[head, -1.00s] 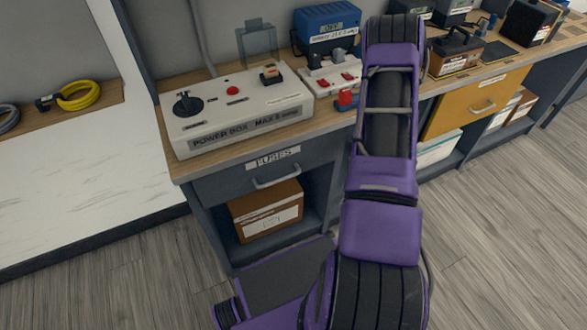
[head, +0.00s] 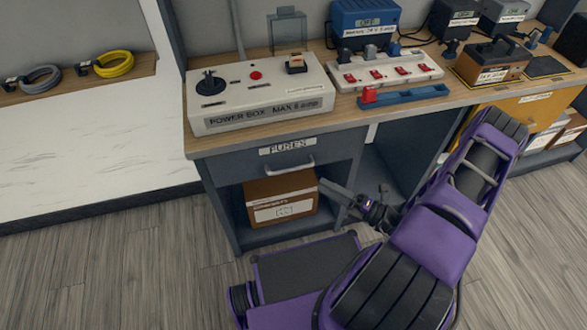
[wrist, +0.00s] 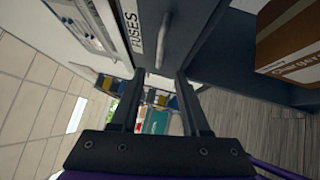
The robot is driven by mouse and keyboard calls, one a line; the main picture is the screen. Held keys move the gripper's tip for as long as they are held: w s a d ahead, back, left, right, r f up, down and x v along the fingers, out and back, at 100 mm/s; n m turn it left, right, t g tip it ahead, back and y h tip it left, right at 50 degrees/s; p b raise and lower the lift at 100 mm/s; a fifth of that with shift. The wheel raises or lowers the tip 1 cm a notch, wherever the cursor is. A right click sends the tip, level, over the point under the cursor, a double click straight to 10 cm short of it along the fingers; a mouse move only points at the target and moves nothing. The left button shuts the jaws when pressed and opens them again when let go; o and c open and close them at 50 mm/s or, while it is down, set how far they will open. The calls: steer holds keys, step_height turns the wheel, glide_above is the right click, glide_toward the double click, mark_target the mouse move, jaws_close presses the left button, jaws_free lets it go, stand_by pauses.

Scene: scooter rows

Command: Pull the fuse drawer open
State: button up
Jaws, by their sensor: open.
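The fuse drawer (head: 230,172) is a dark grey front under the left end of the bench, with a FUSES label (head: 287,146). It looks shut. Its light bar handle (head: 290,168) is clear of my gripper. My gripper (head: 338,190) is in front of the bench, below and to the right of the handle in the head view. In the wrist view, my gripper (wrist: 157,76) is open and empty, its two dark fingers apart. The handle (wrist: 163,40) shows just beyond the fingertips, near the FUSES label (wrist: 132,30).
A cardboard box (head: 281,200) sits on the open shelf below the drawer. The power box (head: 260,92) stands on the bench above it. A power strip (head: 390,72) and blue tray (head: 405,95) lie to the right. Floor is clear at the left.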

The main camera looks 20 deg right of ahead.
mark_target(293, 170)
steer(key=x, duration=1.1)
steer(key=shift+a, duration=0.1)
jaws_close()
stand_by(1.0)
